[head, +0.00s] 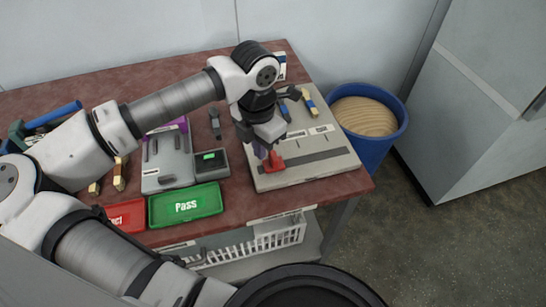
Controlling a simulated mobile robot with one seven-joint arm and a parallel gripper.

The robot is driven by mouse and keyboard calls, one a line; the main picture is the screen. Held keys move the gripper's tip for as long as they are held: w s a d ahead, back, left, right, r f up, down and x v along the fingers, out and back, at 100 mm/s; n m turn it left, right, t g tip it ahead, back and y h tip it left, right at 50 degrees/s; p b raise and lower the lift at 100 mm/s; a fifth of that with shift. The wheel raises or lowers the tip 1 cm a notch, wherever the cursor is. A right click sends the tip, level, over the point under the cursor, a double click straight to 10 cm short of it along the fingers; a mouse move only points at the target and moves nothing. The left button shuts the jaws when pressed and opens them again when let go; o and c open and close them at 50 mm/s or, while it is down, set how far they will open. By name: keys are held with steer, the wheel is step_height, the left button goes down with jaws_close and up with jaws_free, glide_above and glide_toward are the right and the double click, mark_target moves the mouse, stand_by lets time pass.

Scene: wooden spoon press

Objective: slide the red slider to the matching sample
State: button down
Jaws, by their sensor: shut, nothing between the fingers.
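The red slider (274,161) sits at the left end of a long dark slot (318,159) in a pale grey board (300,177) on the table. My gripper (263,151) points down just left of and behind the slider, shut and empty. I cannot tell whether it touches the slider. A small purple patch shows beside the fingers, too small to make out. On the board's far part are a yellow and blue piece (309,104) and a blue piece (284,110), with small white labels in front of them. My wrist hides the board's far left part.
A green Pass tray (186,207) and a red tray (127,217) lie at the front edge. A grey device (167,162) and a small dark scale (211,167) stand left of the board. A blue bin (367,145) stands off the table's right side. The board right of the slider is clear.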

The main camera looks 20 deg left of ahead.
steer(key=shift+f, duration=0.1)
steer(key=shift+f+b, duration=1.05)
steer(key=shift+b, duration=0.3)
steer(key=shift+w+d, duration=0.1)
steer(key=shift+d, duration=0.05)
steer(key=shift+w+d+b, duration=0.45)
steer(key=shift+w+d, duration=0.35)
steer(key=shift+d, duration=0.4)
steer(key=shift+w+d+b, duration=0.45)
steer(key=shift+w+d, duration=0.35)
steer(key=shift+d, duration=0.35)
steer(key=shift+w+d+b, duration=0.45)
steer(key=shift+w+d, duration=0.35)
steer(key=shift+d, duration=0.4)
steer(key=shift+s+a+b, duration=0.3)
steer(key=shift+a, duration=0.15)
steer(key=shift+s+a+r, duration=0.1)
step_height(320, 180, up, 7)
steer(key=p, duration=0.3)
